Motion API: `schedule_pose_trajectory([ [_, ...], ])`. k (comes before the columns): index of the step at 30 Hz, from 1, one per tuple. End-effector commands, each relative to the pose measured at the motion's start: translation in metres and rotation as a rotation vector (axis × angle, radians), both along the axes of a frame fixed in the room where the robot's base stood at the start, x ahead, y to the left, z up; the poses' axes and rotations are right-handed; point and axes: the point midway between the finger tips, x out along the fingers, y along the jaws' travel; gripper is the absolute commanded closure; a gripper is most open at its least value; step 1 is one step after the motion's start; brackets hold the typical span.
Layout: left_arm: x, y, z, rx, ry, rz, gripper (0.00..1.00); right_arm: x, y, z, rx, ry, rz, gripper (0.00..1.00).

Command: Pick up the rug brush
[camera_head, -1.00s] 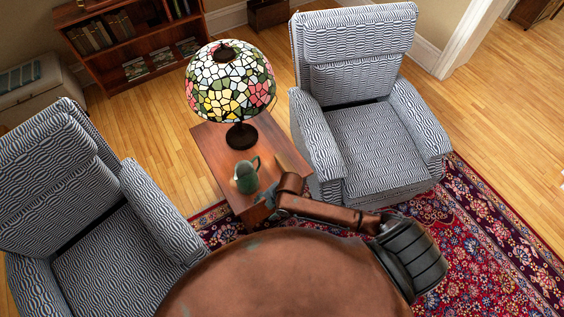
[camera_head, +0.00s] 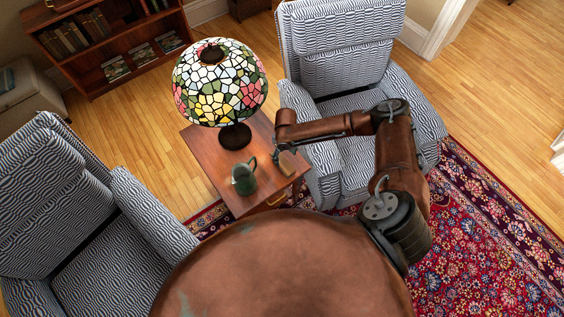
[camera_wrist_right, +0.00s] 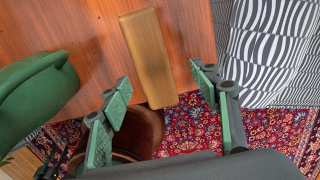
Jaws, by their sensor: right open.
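The rug brush, a plain tan wooden block (camera_wrist_right: 148,58), lies on the small wooden table (camera_wrist_right: 60,45) with its near end at the table edge. In the head view the brush (camera_head: 288,165) shows at the table's right side, partly covered by my gripper. My right gripper (camera_head: 279,150) is over that side of the table. In the wrist view its green-padded fingers (camera_wrist_right: 161,97) are spread, one on each side of the brush's line, with nothing between them held. Bristles are not visible. My left gripper is not in view.
A green pitcher (camera_head: 244,177) stands left of the brush, close to my right gripper. A stained-glass lamp (camera_head: 219,84) stands behind on the table. Patterned armchairs stand right (camera_head: 345,45) and left (camera_head: 50,200). A red rug (camera_head: 475,230) covers the floor at right.

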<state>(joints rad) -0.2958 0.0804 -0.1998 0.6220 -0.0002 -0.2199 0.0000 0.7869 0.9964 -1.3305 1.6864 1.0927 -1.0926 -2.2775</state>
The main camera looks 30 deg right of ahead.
Motion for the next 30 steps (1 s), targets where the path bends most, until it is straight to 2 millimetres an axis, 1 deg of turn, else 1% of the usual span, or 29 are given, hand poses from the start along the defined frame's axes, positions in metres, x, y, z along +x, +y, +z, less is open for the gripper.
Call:
schedule_pose_trajectory([
  [1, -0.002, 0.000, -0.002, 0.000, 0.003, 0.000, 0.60, 0.000, 0.004, -0.008, 0.002, 0.002, 0.003, 0.44],
  [5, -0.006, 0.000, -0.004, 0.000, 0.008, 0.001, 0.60, 0.002, 0.007, -0.021, 0.002, 0.002, 0.006, 0.44],
  [9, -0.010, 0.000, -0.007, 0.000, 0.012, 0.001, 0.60, 0.004, 0.011, -0.042, 0.002, 0.002, 0.006, 0.44],
  [12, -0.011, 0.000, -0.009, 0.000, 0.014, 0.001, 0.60, 0.004, 0.010, -0.056, 0.001, 0.002, 0.005, 0.44],
  [15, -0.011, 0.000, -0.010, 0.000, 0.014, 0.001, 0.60, 0.004, 0.010, -0.064, 0.002, 0.001, 0.004, 0.44],
  [23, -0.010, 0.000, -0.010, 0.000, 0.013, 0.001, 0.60, 0.003, 0.008, -0.066, 0.002, 0.000, 0.002, 0.44],
  [30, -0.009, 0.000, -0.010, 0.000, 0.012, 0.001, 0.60, 0.003, 0.008, -0.066, 0.002, 0.000, 0.001, 0.59],
])
